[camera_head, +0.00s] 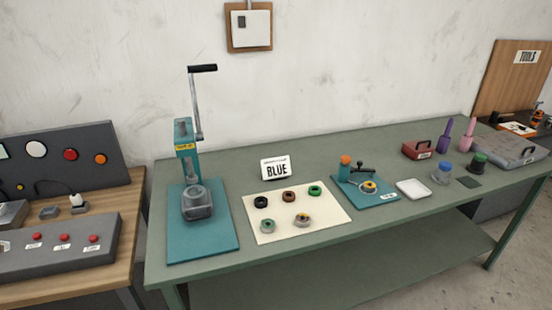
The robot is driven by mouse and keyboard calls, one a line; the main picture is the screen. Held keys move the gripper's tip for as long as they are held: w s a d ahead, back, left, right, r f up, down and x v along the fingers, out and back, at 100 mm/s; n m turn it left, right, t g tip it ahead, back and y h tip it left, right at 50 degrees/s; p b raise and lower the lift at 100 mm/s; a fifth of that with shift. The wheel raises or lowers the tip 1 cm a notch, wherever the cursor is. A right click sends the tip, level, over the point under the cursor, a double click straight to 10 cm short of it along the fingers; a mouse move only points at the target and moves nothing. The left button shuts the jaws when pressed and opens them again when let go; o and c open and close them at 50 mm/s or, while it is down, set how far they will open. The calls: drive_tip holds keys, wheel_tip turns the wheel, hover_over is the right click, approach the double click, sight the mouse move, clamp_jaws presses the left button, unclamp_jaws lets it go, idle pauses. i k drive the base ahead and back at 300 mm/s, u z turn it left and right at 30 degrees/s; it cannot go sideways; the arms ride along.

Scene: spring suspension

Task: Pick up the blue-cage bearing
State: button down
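A cream mat (328,198) on the green workbench bears several small rings. In its back row are a black ring (261,202), a brown ring (289,197) and a green ring (315,190). In front are a grey-green ring (268,226) and a grey-brown ring (302,220) with an orange tint. Another ring with a yellow centre (369,187) sits on a small teal fixture to the right. I cannot make out a clearly blue cage on any ring at this size. My gripper is not in view.
A white tray (413,189), jars and a red box (419,150) are to the right. The bench's front strip (330,235) is clear.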

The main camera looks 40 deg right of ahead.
sight(369, 187)
drive_tip(key=u, duration=1.15)
drive_tip(key=k, duration=0.15)
drive_tip(key=z, duration=3.4)
drive_tip(key=k, duration=0.6)
drive_tip(key=u, duration=0.15)
drive_tip(key=i, duration=0.6)
